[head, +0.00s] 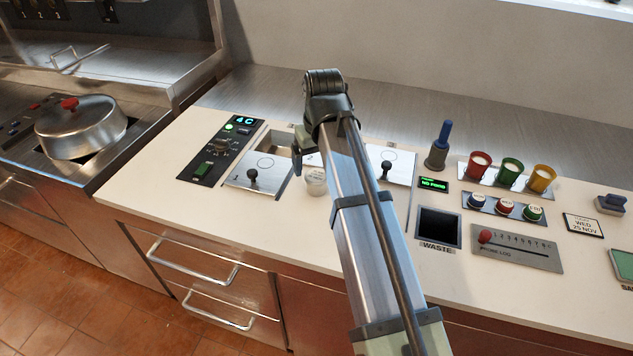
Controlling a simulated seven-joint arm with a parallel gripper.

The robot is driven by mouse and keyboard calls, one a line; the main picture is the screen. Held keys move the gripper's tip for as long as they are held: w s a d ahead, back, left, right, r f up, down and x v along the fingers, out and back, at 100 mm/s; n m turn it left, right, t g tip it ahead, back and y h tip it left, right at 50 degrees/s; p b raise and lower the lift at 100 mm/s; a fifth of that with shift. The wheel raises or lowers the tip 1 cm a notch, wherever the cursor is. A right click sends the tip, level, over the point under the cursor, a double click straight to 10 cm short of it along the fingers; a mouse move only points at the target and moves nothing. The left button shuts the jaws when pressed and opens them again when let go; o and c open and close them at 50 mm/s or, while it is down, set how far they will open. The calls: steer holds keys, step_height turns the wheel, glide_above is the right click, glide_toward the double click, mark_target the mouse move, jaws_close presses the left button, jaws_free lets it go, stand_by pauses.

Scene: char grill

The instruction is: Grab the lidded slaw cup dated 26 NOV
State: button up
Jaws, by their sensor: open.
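A small pale cup (316,184) stands on the counter just left of my arm. Its top looks whitish, and my arm partly hides the area around it. I cannot read any date on it. No other slaw cup can be made out. My arm rises from the bottom of the head view, bends at a dark joint and goes down behind itself.
A chilled unit reading 4 C has a steel lid (258,178) with a black knob beside an open well (276,146). Another knobbed lid (390,163) lies right of my arm. Further right are a waste opening (438,227), coloured cups, and a date sign (583,224) reading WED 25 NOV.

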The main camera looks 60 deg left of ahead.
mark_target(317, 175)
steer(key=shift+w+a+f, duration=0.1)
steer(key=shift+a+f, duration=0.05)
steer(key=shift+f, duration=1.2)
steer(key=shift+a+f, duration=0.1)
steer(key=shift+f, duration=1.25)
steer(key=shift+c, duration=0.5)
steer(key=c, duration=1)
